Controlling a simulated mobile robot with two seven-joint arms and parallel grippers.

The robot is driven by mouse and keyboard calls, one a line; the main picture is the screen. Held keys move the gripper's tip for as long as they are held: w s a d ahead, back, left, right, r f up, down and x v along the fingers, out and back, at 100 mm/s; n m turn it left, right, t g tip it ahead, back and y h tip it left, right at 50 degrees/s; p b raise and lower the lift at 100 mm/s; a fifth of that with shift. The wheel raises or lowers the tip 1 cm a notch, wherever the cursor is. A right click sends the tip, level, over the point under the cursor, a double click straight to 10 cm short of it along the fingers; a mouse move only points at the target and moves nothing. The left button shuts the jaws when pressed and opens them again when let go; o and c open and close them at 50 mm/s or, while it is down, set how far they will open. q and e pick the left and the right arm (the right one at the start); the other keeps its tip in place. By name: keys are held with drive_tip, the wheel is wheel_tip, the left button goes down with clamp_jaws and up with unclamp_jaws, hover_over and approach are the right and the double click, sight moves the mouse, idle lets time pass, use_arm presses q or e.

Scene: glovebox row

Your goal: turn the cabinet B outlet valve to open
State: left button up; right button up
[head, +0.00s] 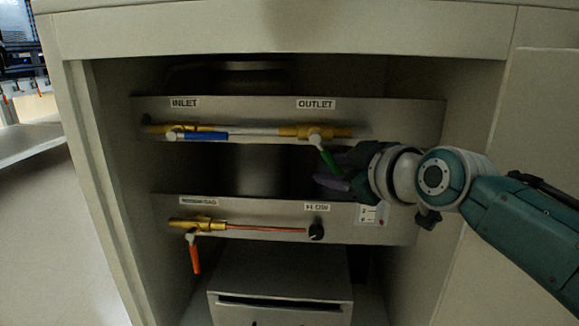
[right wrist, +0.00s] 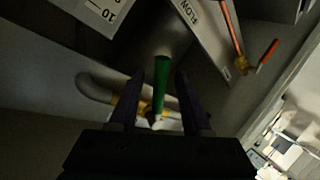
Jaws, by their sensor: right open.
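The outlet valve's green handle (head: 329,160) slants down and to the right from its brass body (head: 300,131), under the OUTLET label (head: 316,104), across the line of the pipe. My right gripper (head: 328,172) is at the handle from the right, jaws open. In the right wrist view the green handle (right wrist: 159,88) stands between the two dark fingers of my right gripper (right wrist: 158,78), with a gap on each side. The brass body is partly hidden behind the gripper there. My left gripper is not in view.
On the same upper panel, the inlet valve's blue handle (head: 201,136) lies along the pipe. The lower panel has a valve with an orange handle (head: 195,258) hanging down and a black flow knob (head: 316,232). A grey box (head: 280,284) stands below. Cabinet walls enclose both sides.

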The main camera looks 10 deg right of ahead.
drive_tip(key=shift+s+d+r+p, duration=0.1)
drive_tip(key=shift+s+r+p, duration=0.15)
drive_tip(key=shift+p, duration=0.15)
drive_tip(key=p+v, duration=0.6)
drive_tip(key=v, duration=0.3)
drive_tip(key=shift+s, duration=0.2)
drive_tip(key=shift+f, duration=0.15)
